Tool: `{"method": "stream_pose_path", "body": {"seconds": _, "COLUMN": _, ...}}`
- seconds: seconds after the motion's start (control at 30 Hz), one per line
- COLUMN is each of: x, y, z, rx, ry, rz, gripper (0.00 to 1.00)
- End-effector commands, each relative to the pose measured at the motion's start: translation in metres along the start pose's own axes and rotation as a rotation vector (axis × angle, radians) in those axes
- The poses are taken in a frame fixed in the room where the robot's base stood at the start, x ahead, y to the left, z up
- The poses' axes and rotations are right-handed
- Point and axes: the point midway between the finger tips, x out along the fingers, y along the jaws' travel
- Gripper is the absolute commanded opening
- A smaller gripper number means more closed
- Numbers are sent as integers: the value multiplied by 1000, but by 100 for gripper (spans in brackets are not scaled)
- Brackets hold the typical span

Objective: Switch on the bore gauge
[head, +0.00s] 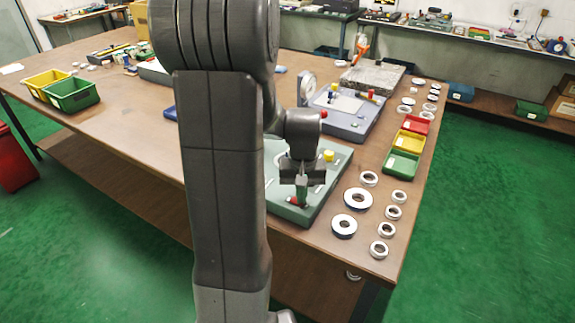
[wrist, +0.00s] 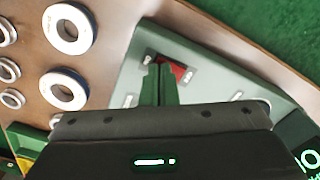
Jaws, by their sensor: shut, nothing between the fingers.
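A green instrument (head: 327,205) with a yellow knob and a red switch sits near the table's front edge; I take it for the bore gauge. Its red rocker switch (wrist: 180,71) shows in the wrist view, set in a dark frame, partly covered by my fingers. The switch (head: 292,199) also shows in the head view. My gripper (wrist: 158,66) is shut and empty, its green fingertips right at the switch; I cannot tell whether they touch. It points down over the instrument in the head view (head: 301,198). Bright green digits (wrist: 308,158) are lit on a dark display at the wrist view's right edge.
Several metal rings (head: 355,199) lie right of the instrument. Red, yellow and green bins (head: 402,163) stand behind them. A blue-grey instrument (head: 357,125) with a dial stands further back. My arm hides part of the table.

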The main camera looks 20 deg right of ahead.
Motion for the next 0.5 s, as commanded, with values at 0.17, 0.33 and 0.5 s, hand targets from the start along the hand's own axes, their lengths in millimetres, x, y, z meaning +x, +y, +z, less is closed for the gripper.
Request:
{"method": "stream_pose_path", "body": {"seconds": 0.17, "x": -2, "y": 0, "z": 0, "rx": 0, "ry": 0, "rz": 0, "gripper": 0}}
{"method": "stream_pose_path", "body": {"seconds": 0.33, "x": -14, "y": 0, "z": 0, "rx": 0, "ry": 0, "rz": 0, "gripper": 0}}
{"method": "stream_pose_path", "body": {"seconds": 0.5, "x": -28, "y": 0, "z": 0, "rx": 0, "ry": 0, "rz": 0, "gripper": 0}}
